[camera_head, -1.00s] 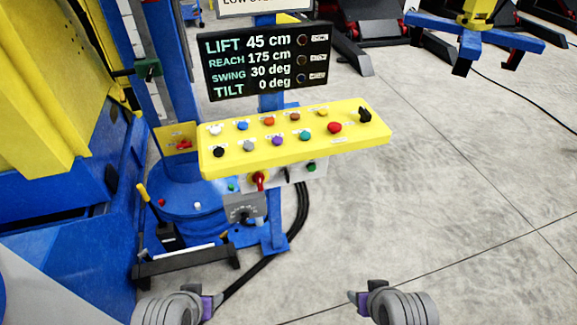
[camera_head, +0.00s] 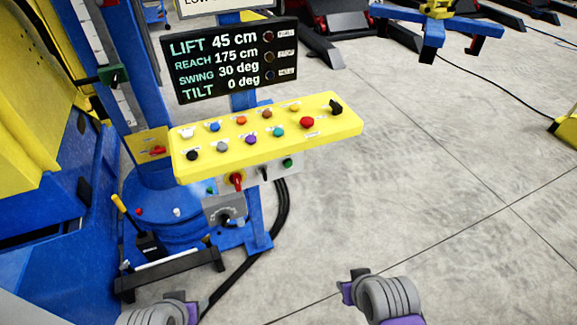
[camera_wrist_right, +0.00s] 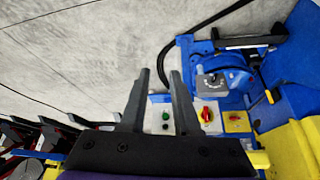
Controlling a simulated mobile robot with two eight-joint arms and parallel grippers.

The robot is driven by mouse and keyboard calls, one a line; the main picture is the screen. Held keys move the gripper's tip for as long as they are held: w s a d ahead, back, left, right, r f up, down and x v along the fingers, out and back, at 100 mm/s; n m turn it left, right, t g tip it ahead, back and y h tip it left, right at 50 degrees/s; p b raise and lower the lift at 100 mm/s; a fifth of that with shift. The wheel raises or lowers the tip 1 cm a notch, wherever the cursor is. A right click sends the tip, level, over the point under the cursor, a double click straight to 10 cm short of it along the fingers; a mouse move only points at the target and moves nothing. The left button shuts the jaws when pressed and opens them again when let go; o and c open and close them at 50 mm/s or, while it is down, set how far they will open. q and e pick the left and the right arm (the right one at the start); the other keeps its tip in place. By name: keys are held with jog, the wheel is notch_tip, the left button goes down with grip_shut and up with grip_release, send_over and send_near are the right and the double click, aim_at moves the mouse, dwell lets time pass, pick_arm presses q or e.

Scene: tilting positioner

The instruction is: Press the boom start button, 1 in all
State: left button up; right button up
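A yellow control panel (camera_head: 232,159) carries two rows of coloured buttons in the head view. The labels are too small to read, so I cannot tell which button is boom start. In the right wrist view the green button (camera_wrist_right: 165,116) and red switch (camera_wrist_right: 207,114) show beyond my right gripper (camera_wrist_right: 160,74). Its two dark fingers are apart and nothing is between them.
A display (camera_head: 237,60) above the panel reads lift 45 cm, reach 175 cm, swing 30 deg, tilt 0 deg. A black cable (camera_head: 236,285) crosses the floor. Grey floor at the right is open.

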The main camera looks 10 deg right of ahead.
grip_shut()
dwell(1.4)
